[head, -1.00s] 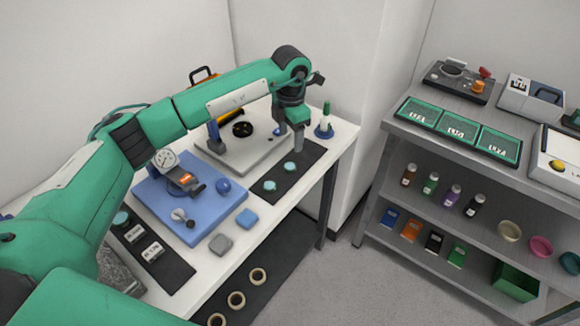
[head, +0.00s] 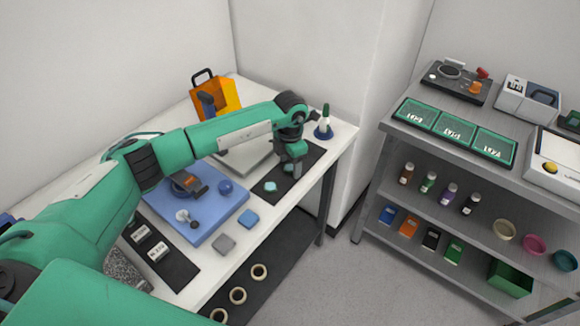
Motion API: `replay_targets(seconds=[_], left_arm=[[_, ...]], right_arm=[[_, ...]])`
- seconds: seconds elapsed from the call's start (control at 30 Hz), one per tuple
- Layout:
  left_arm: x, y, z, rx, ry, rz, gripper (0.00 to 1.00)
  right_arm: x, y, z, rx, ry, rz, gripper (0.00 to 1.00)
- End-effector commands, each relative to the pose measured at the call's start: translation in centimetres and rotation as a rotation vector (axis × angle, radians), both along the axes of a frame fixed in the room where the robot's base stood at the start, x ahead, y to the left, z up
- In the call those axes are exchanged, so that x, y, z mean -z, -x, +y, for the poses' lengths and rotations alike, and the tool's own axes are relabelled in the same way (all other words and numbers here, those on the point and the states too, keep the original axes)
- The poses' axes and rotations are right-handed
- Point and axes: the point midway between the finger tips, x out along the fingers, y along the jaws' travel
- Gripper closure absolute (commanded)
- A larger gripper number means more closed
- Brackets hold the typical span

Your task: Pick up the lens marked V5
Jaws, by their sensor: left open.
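Two pale teal round lenses lie on a dark mat (head: 311,158) near the right end of the white table. One lens (head: 271,186) is in clear view. The other lens (head: 289,169) is partly covered by my left gripper. No V5 mark can be read on either. My left gripper (head: 292,173) points down over the mat, right at the partly covered lens. It is open, and I cannot tell whether its fingers surround or touch the lens. My right gripper is out of view.
A blue base plate (head: 212,226) with a dial instrument stands left of the lenses. A grey instrument base (head: 238,160) lies behind my arm. A green-tipped stand (head: 324,124) is at the table's right corner. Grey and blue blocks lie near the front edge.

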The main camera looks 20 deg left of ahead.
Motion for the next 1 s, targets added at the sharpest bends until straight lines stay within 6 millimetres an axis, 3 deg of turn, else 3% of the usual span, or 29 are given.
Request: replay_targets(seconds=[0.03,0.2,0.3,0.73,0.87,1.0], left_arm=[[0.0,0.0,0.0,0.000,0.000,0.000,0.39],[0.0,0.0,0.0,0.000,0.000,0.000,0.73],[0.0,0.0,0.0,0.000,0.000,0.000,0.87],[-1.1,-0.1,0.0,-0.001,0.000,-0.003,0.88],[-2.9,-0.1,0.0,0.000,0.001,-0.004,0.88],[-6.2,-0.1,0.1,0.000,0.000,-0.007,0.88]], right_arm=[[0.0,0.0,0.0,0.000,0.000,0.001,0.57],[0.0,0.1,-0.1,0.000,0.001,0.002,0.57],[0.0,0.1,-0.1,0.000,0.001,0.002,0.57],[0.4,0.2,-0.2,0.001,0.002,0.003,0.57],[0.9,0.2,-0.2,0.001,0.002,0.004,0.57],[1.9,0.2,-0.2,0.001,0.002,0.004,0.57]])
